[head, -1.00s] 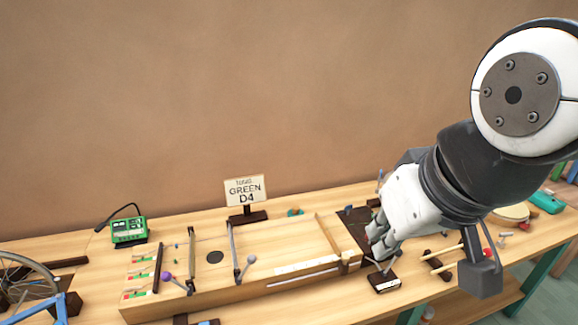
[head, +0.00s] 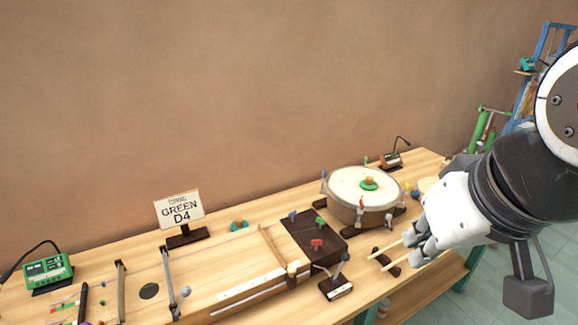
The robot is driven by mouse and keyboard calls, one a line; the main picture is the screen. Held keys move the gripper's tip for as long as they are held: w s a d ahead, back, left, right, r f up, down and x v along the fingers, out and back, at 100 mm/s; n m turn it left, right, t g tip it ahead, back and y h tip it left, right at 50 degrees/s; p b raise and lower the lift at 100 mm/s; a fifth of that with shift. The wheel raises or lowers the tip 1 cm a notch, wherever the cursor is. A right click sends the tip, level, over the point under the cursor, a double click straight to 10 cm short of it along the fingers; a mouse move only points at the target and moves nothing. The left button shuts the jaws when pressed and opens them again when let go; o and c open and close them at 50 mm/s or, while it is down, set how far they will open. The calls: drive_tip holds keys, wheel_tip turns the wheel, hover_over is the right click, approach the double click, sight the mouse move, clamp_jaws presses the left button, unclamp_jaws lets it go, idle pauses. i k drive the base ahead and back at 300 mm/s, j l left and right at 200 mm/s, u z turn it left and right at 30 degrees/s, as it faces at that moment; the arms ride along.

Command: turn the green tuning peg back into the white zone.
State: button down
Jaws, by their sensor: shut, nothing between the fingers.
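The green tuning peg (head: 320,221) stands on the dark block (head: 300,232) at the right end of the wooden string box (head: 215,268). The peg's white zone is too small to make out. My gripper (head: 410,240) is shut and empty, to the right of the block and apart from the green peg. It is in front of the drum and over or near the wooden sticks. A sign (head: 180,209) reads GREEN D4.
A round drum (head: 361,190) with pegs around it stands behind the gripper. Wooden sticks (head: 384,254) lie on a dark rest. A small labelled stand (head: 337,287) with a lever is in front of the block. A green meter (head: 47,270) sits at far left.

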sight(320, 220)
drive_tip(key=u, duration=1.2)
drive_tip(key=i+l+z, duration=0.15)
drive_tip(key=l, duration=0.25)
drive_tip(key=i+l+z, duration=0.15)
drive_tip(key=l, duration=0.25)
drive_tip(key=i+l+z, duration=0.15)
drive_tip(key=l, duration=0.25)
